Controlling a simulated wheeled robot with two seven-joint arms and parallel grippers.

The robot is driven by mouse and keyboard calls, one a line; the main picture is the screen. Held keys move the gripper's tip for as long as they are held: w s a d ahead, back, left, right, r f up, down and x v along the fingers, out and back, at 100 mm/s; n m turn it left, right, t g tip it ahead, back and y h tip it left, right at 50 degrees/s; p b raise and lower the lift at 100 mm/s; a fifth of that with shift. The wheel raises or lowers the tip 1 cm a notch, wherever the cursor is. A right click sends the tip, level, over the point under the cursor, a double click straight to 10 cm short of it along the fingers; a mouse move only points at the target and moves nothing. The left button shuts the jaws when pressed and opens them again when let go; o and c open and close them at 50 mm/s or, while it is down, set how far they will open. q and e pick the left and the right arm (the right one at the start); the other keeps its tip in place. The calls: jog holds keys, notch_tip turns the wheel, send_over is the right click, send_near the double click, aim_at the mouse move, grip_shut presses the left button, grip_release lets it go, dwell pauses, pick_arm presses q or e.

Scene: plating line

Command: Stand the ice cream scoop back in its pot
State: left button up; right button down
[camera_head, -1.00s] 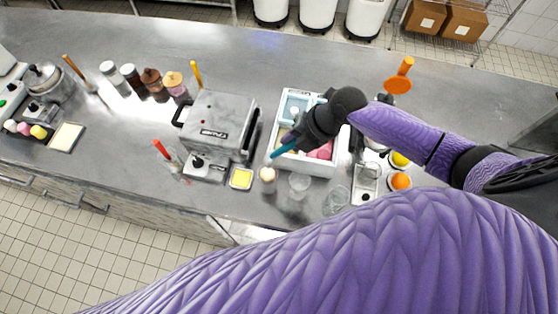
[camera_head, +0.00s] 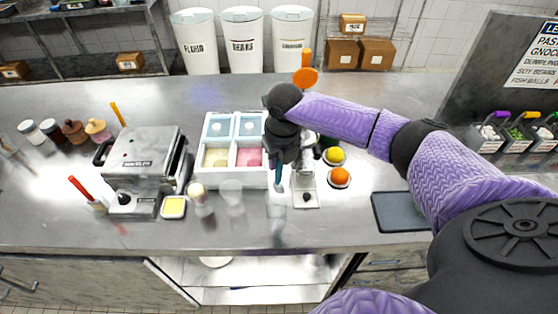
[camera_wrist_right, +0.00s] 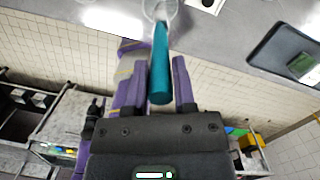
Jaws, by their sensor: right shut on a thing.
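My right gripper (camera_head: 281,165) is shut on the teal handle of the ice cream scoop (camera_head: 279,176), which hangs tilted slightly below it over the counter. In the right wrist view the teal handle (camera_wrist_right: 160,75) lies between the two fingers, and a clear rounded shape (camera_wrist_right: 160,9) shows at its far end; I cannot tell whether that is the scoop's head or a vessel behind it. A clear cup (camera_head: 231,190) stands left of the gripper; I cannot tell which vessel is the scoop's pot. My left gripper is not in view.
A white ice cream tub box (camera_head: 222,182) stands left of the gripper. A grill press (camera_head: 140,160) is at left, a dark tray (camera_head: 402,212) at right.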

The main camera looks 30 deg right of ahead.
aim_at(279, 185)
notch_tip(279, 185, down, 9)
jog(key=b, duration=0.5)
jog(key=shift+r, duration=0.1)
jog(key=shift+c, duration=1.8)
grip_release()
jog(key=shift+r, duration=0.1)
jog(key=r, duration=0.3)
jog(key=r+p, duration=0.1)
jog(key=r, duration=0.2)
jog(key=s+r, duration=0.1)
jog(key=r, duration=0.2)
jog(key=shift+r, duration=0.4)
